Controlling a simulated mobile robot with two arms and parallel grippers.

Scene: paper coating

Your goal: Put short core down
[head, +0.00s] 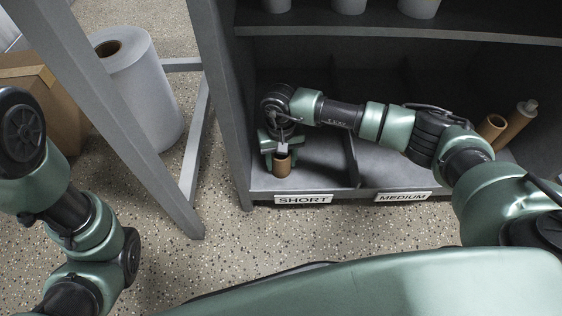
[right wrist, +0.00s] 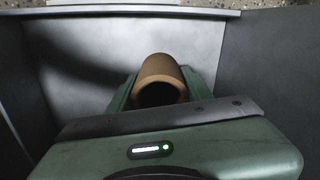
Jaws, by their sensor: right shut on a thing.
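The short core (head: 282,166) is a small brown cardboard tube. It stands upright in the compartment labelled SHORT, at or very near the shelf floor; I cannot tell whether it touches. My right gripper (head: 283,149) is shut on it, reaching into the compartment. In the right wrist view the core (right wrist: 161,80) shows between the green fingers, with its open end toward the camera. The SHORT label (head: 303,199) is on the shelf's front edge below the core. My left arm is at the left of the head view, but its gripper is out of view.
A divider (head: 350,160) separates the SHORT compartment from the one labelled MEDIUM (head: 403,197). Longer brown cores (head: 492,127) lean at the right. An upper shelf (head: 400,33) runs above my right arm. A grey frame (head: 110,110) and a large white roll (head: 145,90) stand at the left.

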